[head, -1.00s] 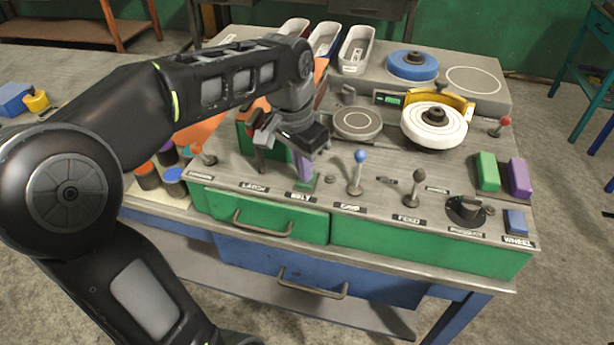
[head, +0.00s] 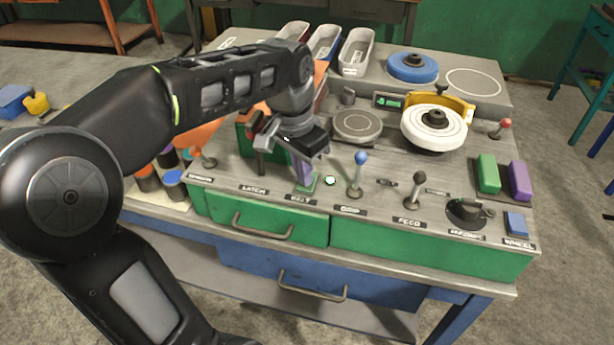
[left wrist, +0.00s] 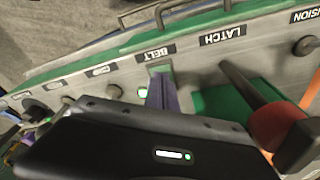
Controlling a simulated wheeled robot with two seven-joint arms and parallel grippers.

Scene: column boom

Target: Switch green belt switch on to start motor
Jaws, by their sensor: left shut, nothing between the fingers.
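The green belt switch (head: 314,184) sits behind the BELT label on the grey console, partly hidden by my left gripper. It also shows as a small green patch behind the label in the left wrist view (left wrist: 160,68). My left gripper (head: 304,180) is shut and empty, its purple fingers pointing down at the switch. The fingertips are at or very close to the switch; I cannot tell whether they touch. A small round lamp (head: 330,180) right of the switch glows whitish green. My right gripper is not in view.
A blue-knobbed lever (head: 361,158) and a dark-knobbed lever (head: 419,178) stand to the right. A rotary knob (head: 467,211) and a blue button (head: 516,223) lie farther right. A white wheel (head: 433,125) sits behind. A red-handled lever (left wrist: 275,125) is close to my left gripper.

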